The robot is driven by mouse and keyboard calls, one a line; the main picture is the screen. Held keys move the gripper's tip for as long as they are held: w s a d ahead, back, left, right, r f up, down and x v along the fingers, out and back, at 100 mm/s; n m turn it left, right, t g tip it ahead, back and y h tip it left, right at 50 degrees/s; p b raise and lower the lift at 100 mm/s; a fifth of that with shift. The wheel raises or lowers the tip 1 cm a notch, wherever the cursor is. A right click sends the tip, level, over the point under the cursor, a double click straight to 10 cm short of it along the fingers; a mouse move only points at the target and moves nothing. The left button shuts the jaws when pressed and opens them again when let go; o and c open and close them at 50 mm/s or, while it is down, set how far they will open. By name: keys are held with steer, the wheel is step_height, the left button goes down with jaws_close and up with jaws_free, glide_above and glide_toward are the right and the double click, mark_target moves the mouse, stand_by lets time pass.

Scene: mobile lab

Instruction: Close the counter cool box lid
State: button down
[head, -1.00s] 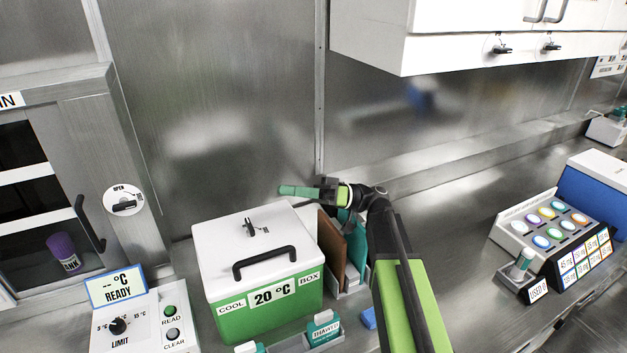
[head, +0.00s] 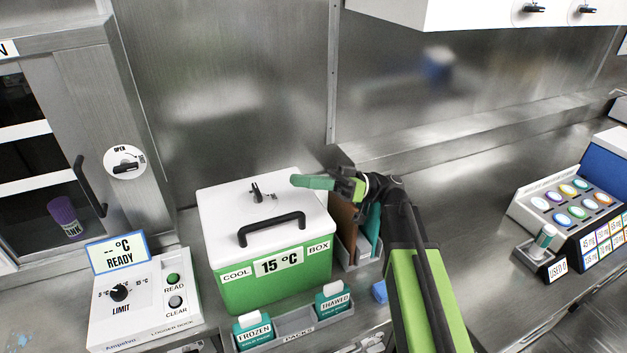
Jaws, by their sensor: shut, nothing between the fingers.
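The counter cool box (head: 275,285) is a green box with a white lid (head: 225,205), standing on the steel counter in the head view. The lid lies flat on the box and looks closed. It has a black handle (head: 271,229) at the front and a small black latch knob (head: 256,193) near its middle. The front display reads 15 °C. My gripper (head: 312,182) is shut and empty. Its green fingers point left over the lid's back right corner in the picture; I cannot tell whether they touch it.
A logger dock (head: 146,303) stands left of the box. A pack rack (head: 293,325) with frozen and thawed packs stands in front. A file holder (head: 357,248) is close to the box's right side. Clear counter lies right of my arm, before the vial rack (head: 568,212).

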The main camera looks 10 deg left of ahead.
step_height(320, 180, up, 5)
steer(key=p, duration=0.5)
steer(key=f+b+v, duration=0.1)
steer(key=b+v, duration=0.3)
steer(key=v, duration=0.6)
steer(key=shift+w+a, duration=0.2)
steer(key=shift+w, duration=0.3)
steer(key=shift+s+f, duration=0.1)
steer(key=shift+f, duration=0.05)
